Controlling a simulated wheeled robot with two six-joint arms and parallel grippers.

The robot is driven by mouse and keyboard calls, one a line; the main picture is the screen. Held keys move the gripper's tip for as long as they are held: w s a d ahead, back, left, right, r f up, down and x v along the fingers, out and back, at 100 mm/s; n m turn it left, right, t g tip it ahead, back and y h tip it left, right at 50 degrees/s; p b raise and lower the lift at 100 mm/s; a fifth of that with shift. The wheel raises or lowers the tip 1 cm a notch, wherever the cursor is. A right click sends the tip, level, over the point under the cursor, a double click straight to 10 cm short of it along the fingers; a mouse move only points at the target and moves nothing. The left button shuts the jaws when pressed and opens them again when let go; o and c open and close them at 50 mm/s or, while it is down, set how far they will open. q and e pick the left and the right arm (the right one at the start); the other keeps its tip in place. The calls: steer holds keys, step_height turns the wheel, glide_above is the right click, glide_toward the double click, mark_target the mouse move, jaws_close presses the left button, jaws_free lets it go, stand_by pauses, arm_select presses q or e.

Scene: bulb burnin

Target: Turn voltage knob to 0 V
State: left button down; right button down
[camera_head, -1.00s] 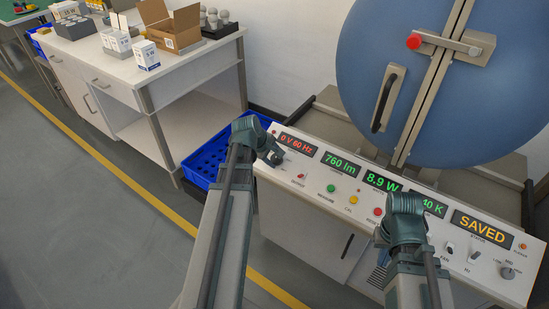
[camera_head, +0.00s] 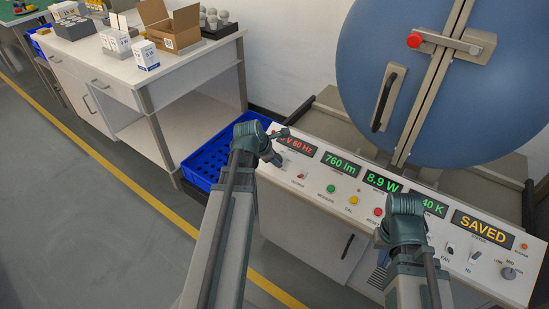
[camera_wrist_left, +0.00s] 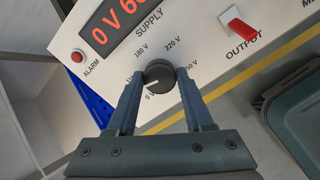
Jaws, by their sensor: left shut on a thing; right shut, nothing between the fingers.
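The voltage knob (camera_wrist_left: 160,73) is a round black knob with a white pointer line, seen in the left wrist view. Its pointer is toward the 0 V mark at the lower left of its dial. My left gripper (camera_wrist_left: 159,82) is shut on it, one finger on each side. The red supply display (camera_wrist_left: 116,24) above reads 0 V, with the rest cut off. In the head view my left gripper (camera_head: 274,158) is at the panel's left end and hides the knob. My right gripper (camera_head: 381,238) is shut and empty at the panel's front edge, partly hidden by its own arm.
A red output switch (camera_wrist_left: 241,32) is right of the knob and a red alarm lamp (camera_wrist_left: 77,56) is left. The panel (camera_head: 318,189) carries more displays, buttons and switches. A blue sphere (camera_head: 450,110) stands behind it. A blue crate (camera_head: 203,166) is left of the panel.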

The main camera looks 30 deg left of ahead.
arm_select(q)
steer(key=n, duration=0.4)
steer(key=shift+n, duration=0.3)
steer(key=shift+n+y, duration=0.4)
steer(key=shift+n, duration=1.7)
arm_select(e)
steer(key=shift+r, duration=0.1)
arm_select(q)
steer(key=shift+c, duration=1.4)
jaws_free()
